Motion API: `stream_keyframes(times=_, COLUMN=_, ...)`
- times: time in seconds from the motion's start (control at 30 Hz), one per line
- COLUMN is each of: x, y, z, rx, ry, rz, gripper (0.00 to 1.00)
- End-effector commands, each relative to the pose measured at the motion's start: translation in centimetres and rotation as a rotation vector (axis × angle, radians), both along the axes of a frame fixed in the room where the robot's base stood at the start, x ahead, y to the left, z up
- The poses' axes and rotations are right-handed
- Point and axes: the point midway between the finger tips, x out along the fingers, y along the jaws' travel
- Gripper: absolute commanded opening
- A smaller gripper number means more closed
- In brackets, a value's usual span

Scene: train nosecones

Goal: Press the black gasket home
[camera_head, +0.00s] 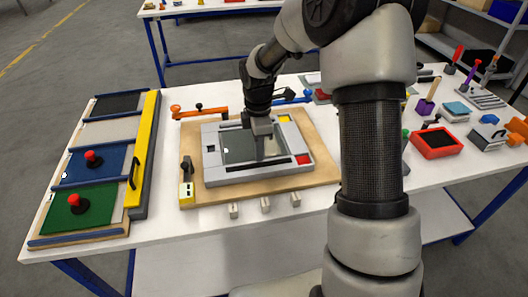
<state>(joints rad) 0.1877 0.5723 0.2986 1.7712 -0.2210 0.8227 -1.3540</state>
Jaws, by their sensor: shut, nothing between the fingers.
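A grey frame (212,166) with a dark green-grey window panel (238,148) lies on a wooden board (325,170) in the middle of the table. A thin black strip (244,168), which looks like the gasket, runs along the panel's near side. My gripper (262,158) points down over the frame, shut and empty, its tip near the strip. I cannot tell whether it touches the strip or how deep the strip sits. My gripper hides part of the panel.
A rack with red-knobbed green (78,205) and blue panels is at far left. A red-rimmed tray (436,143) and several tools crowd the right.

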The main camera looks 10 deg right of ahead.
Motion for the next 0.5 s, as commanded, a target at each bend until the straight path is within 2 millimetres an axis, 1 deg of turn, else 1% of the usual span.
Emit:
stream_keyframes(times=0.03, x=0.2, y=0.4, z=1.9, rx=0.0, ry=-0.007, rz=0.001, gripper=0.0)
stream_keyframes(times=0.07, x=0.3, y=0.3, z=2.5, rx=0.0, ry=-0.01, rz=0.0, gripper=0.0)
stream_keyframes(times=0.2, x=0.3, y=0.2, z=5.9, rx=0.0, ry=-0.01, rz=-0.001, gripper=0.0)
stream_keyframes(times=0.3, x=0.3, y=0.2, z=7.9, rx=-0.001, ry=-0.011, rz=0.0, gripper=0.0)
stream_keyframes(times=0.4, x=0.3, y=0.3, z=9.5, rx=0.0, ry=-0.011, rz=0.0, gripper=0.0)
stream_keyframes(times=0.5, x=0.3, y=0.3, z=10.4, rx=0.0, ry=-0.009, rz=0.001, gripper=0.0)
